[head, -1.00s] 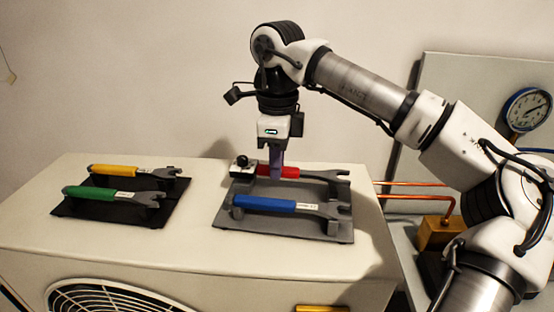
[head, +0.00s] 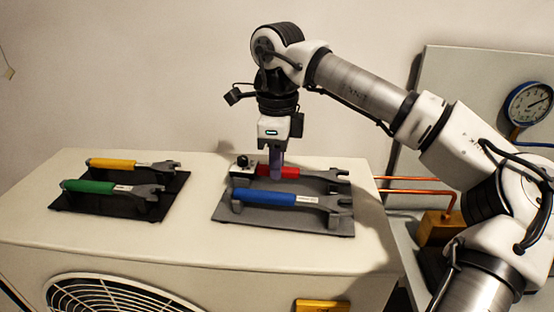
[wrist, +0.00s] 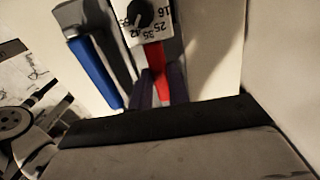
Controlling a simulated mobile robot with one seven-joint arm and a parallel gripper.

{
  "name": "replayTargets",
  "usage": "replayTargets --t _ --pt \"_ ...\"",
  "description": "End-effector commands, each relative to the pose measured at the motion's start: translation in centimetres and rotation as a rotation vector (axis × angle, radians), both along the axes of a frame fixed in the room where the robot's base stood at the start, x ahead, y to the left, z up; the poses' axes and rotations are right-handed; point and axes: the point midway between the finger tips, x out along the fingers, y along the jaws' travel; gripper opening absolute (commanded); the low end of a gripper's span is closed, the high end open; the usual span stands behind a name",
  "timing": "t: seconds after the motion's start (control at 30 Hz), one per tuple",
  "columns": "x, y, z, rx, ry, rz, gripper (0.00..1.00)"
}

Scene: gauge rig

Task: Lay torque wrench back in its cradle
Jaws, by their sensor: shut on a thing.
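The red-handled wrench (head: 290,172) lies along the far side of the grey cradle plate (head: 290,220), its open jaw end to the right. My gripper (head: 277,176) points straight down and is shut on the red handle. In the wrist view the fingers (wrist: 160,90) stand on both sides of the red handle (wrist: 154,65). A white dial box (head: 243,165) with a black knob shows at the handle's left end; its numbers show in the wrist view (wrist: 138,20). I cannot tell whether the wrench rests on its supports.
A blue-handled wrench (head: 270,197) lies on the near side of the grey plate. A black plate (head: 135,208) at left bears a yellow-handled wrench (head: 112,164) and a green-handled wrench (head: 92,187). Copper pipes (head: 415,191) and a gauge (head: 528,104) are at right.

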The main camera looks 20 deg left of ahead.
Motion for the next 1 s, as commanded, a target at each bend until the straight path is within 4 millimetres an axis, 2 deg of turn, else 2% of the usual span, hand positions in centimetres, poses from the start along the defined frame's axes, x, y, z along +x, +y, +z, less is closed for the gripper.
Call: replayTargets --t 0.17,0.2,0.37,0.73,0.87,1.0 --pt "0.0 0.0 0.0 0.000 0.000 0.000 0.00" --pt "0.0 0.0 0.0 0.000 0.000 0.000 0.21" --pt "0.0 0.0 0.0 0.000 0.000 0.000 0.42" --pt "0.0 0.0 0.5 -0.001 -0.001 0.000 0.43" --pt "0.1 0.1 2.3 0.000 -0.003 -0.002 0.43" --pt "0.0 0.0 5.5 0.000 -0.004 -0.001 0.43"
